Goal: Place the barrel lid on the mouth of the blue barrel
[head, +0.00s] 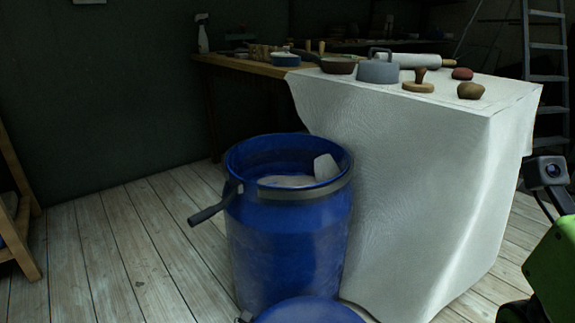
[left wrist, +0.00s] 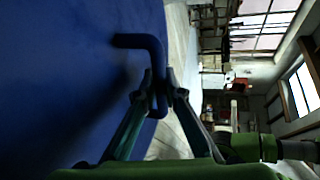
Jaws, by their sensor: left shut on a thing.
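The blue barrel (head: 290,235) stands open on the floor in the head view. Pale material (head: 287,182) and a light scoop-like piece (head: 326,167) show inside its mouth. The blue barrel lid (head: 312,313) shows at the bottom edge of the head view, in front of the barrel and below its rim; most of it is cut off. In the left wrist view, the lid's broad blue face (left wrist: 70,75) fills the left side. My left gripper (left wrist: 160,92) is shut on the lid's bent blue handle (left wrist: 138,42). My right gripper is out of view.
A dark metal band with a lever (head: 212,206) circles the barrel's upper part, the lever sticking out left. A cloth-covered table (head: 420,170) with pottery tools stands close on the right. Wooden floor (head: 120,240) is clear to the left. A ladder (head: 547,75) stands behind.

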